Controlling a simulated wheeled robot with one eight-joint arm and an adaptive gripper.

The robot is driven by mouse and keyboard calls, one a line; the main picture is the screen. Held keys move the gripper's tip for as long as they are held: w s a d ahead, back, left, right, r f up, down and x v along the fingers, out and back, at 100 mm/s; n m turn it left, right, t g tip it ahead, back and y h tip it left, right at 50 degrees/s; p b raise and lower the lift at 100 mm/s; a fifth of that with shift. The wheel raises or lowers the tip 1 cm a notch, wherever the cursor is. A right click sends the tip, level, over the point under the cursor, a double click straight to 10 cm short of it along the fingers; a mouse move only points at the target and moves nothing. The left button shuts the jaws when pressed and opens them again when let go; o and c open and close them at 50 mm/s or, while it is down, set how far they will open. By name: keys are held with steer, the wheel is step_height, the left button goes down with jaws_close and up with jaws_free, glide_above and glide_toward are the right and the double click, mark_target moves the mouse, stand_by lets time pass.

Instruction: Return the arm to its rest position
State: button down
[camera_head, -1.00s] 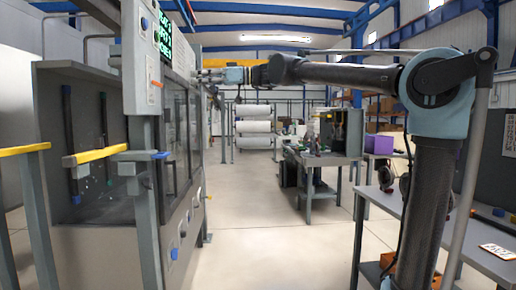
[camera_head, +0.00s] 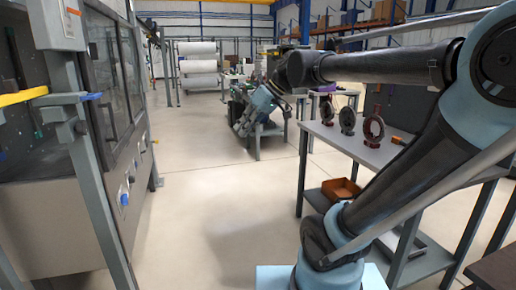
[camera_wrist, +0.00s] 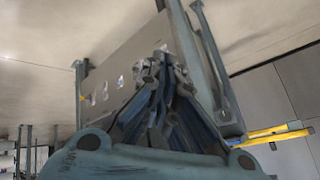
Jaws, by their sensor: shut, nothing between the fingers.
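My arm reaches across the right half of the head view, with its upper link stretching left at the top. My gripper (camera_head: 240,128) hangs at its end, pointing down and left over the open aisle. In the wrist view my gripper (camera_wrist: 160,62) is shut, its fingers close together with nothing seen between them. It is apart from the machine and the tables.
A grey machine (camera_head: 125,165) with glass doors and a yellow bar (camera_head: 22,97) stands at the left. The floor between (camera_head: 210,195) is clear.

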steer(key=s+d+f+m+h, duration=0.2)
steer(key=d+f, duration=0.5)
steer(key=s+d+f+m+t+h, duration=0.1)
steer(key=s+d+f+m+h, duration=0.1)
steer(key=d+f, duration=0.5)
steer(key=shift+s+d+f+m, duration=0.2)
steer(key=shift+s+f+m, duration=0.5)
steer(key=shift+s, duration=0.1)
steer(key=c, duration=2)
jaws_free()
steer(key=s+d+f+m+h, duration=0.1)
steer(key=s+d+f, duration=0.1)
steer(key=d+f, duration=0.1)
steer(key=s+d+f+m+h, duration=0.1)
steer(key=s+d+f, duration=0.1)
steer(key=d+f, duration=0.1)
steer(key=s+d+f+m+h, duration=0.1)
steer(key=s+d+f+m, duration=0.1)
steer(key=d+f, duration=0.1)
steer(key=shift+d+f+h, duration=0.15)
steer(key=shift+f+h, duration=0.15)
steer(key=shift+f, duration=0.1)
steer(key=o, duration=0.8)
steer(key=shift+d, duration=0.1)
steer(key=c, duration=0.4)
